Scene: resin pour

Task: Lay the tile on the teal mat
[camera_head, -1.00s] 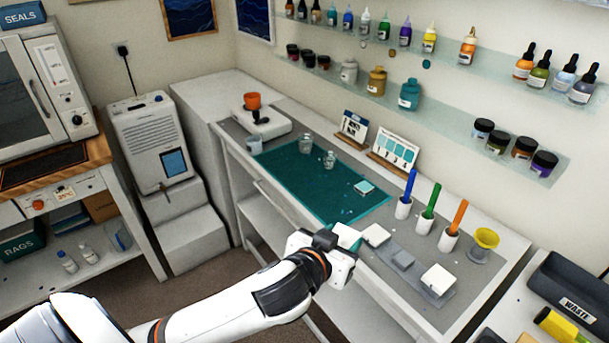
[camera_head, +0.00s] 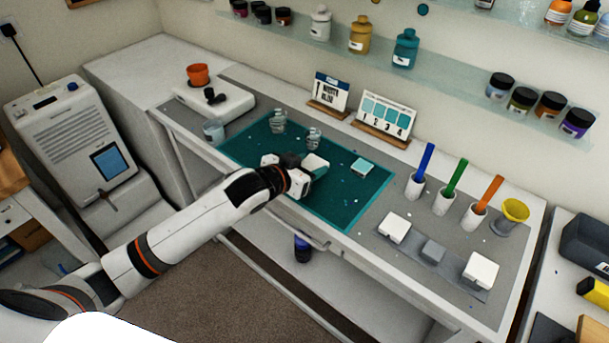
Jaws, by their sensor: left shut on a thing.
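My left gripper (camera_head: 303,170) is over the middle of the teal mat (camera_head: 345,207), coming in from the front. It is shut on a small pale tile (camera_head: 316,164) with a whitish-teal face. The gripper's own body hides part of the tile, and I cannot tell whether the tile touches the mat. A second tile with a teal top (camera_head: 362,167) lies on the right part of the mat, apart from the held one. My right gripper is not in view.
To the right are white blocks (camera_head: 394,227) on a grey strip and holders with coloured sticks (camera_head: 445,203). The mat's front right part is clear.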

